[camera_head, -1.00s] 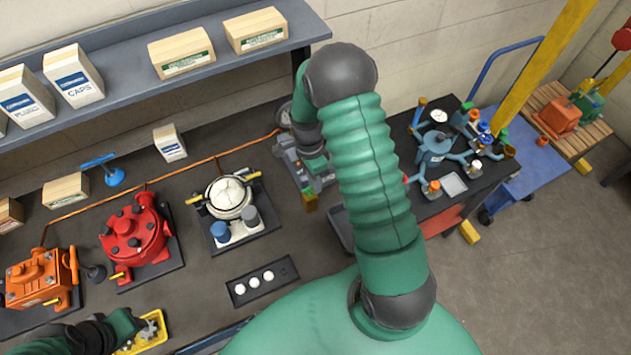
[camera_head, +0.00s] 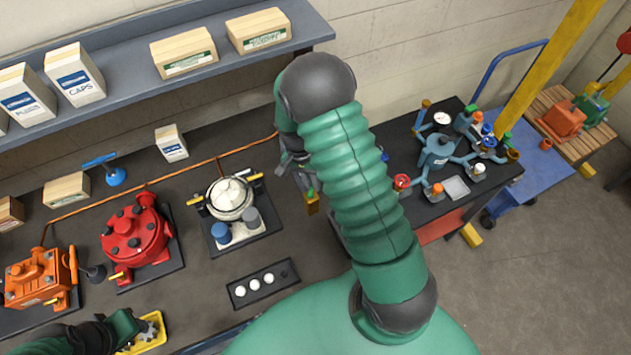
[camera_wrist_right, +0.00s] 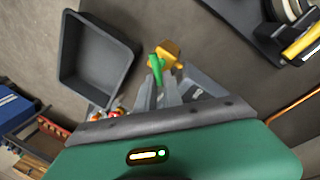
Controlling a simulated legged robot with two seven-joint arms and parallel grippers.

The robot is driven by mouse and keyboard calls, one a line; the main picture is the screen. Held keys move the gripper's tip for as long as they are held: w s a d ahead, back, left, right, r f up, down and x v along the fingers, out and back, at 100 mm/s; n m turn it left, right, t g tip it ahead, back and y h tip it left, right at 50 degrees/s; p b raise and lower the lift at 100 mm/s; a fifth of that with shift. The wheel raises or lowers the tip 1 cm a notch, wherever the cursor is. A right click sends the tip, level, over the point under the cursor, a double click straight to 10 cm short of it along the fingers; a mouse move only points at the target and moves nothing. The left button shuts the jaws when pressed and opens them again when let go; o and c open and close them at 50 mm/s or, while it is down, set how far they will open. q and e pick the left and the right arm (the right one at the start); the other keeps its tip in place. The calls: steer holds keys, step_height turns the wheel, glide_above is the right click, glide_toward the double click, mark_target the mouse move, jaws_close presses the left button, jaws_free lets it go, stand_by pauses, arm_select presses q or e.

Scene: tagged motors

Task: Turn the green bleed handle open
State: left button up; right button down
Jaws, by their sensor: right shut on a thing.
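The green bleed handle (camera_wrist_right: 156,68) shows in the right wrist view between the grey fingers of my right gripper (camera_wrist_right: 166,84), beside a gold-yellow fitting (camera_wrist_right: 172,48). The fingers are shut on the handle. In the head view, my right gripper (camera_head: 304,176) is low over the bench, with the gold-yellow fitting (camera_head: 312,205) just below it. Most of the grey body under the gripper is hidden by my right arm. My left gripper (camera_head: 140,328) is at the bottom left by a yellow tray; its fingers are unclear.
A dark open bin (camera_wrist_right: 98,62) stands close to the right gripper in the wrist view. A white-topped motor (camera_head: 230,198), a red motor (camera_head: 135,235) and an orange motor (camera_head: 38,278) stand along the bench. A strip with white balls (camera_head: 262,283) lies in front. A blue cart (camera_head: 535,190) is at right.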

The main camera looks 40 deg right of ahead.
steer(key=n, duration=0.3)
steer(key=a+n, duration=0.1)
steer(key=shift+w+n+t+h, duration=0.3)
steer(key=shift+h, duration=0.1)
arm_select(q)
steer(key=shift+w+a+f, duration=0.1)
steer(key=shift+f, duration=0.25)
arm_select(e)
steer(key=n, duration=0.4)
steer(key=shift+a+t, duration=0.25)
steer(key=shift+t, duration=0.05)
steer(key=shift+f, duration=0.1)
steer(key=c, duration=1.5)
jaws_free()
steer(key=shift+s, duration=0.1)
arm_select(q)
steer(key=shift+a, duration=0.3)
arm_select(e)
steer(key=shift+a, duration=0.1)
arm_select(q)
steer(key=shift+b, duration=0.3)
arm_select(e)
steer(key=shift+r, duration=0.2)
